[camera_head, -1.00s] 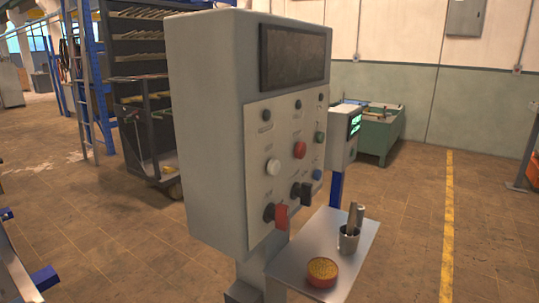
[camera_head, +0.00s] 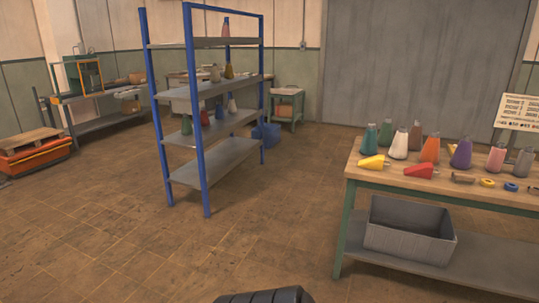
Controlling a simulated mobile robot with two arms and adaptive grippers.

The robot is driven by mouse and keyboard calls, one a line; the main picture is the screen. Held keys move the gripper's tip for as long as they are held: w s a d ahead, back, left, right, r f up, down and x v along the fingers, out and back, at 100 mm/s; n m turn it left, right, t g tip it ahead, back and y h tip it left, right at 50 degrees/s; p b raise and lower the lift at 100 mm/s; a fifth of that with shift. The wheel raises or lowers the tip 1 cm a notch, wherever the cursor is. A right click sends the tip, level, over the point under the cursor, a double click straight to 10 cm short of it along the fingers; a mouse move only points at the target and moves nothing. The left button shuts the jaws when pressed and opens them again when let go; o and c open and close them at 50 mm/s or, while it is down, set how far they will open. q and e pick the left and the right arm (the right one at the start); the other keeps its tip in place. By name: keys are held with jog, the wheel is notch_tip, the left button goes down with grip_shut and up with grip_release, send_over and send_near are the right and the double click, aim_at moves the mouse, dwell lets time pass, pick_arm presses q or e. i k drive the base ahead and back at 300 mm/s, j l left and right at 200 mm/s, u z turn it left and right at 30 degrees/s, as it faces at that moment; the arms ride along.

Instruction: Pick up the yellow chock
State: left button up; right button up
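A yellow chock-like piece (camera_head: 373,162) lies on its side near the left front edge of a wooden-topped workbench (camera_head: 450,188) at the right. A similar red piece (camera_head: 420,171) lies just to its right. A dark yellow cone-like piece (camera_head: 229,71) stands on a shelf in the middle distance.
Several coloured cone-like pieces stand behind, including teal (camera_head: 370,140), white (camera_head: 399,146) and orange (camera_head: 430,149) ones. A grey bin (camera_head: 410,241) sits under the benchtop. A blue-framed shelf rack (camera_head: 203,140) stands left of centre. The floor (camera_head: 270,220) between is open.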

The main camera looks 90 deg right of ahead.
aim_at(376, 163)
jog(key=z, duration=3.55)
jog(key=i+u, duration=0.15)
jog(key=i, duration=0.35)
jog(key=i+l+u, duration=0.2)
jog(key=i, duration=0.25)
jog(key=j, duration=0.1)
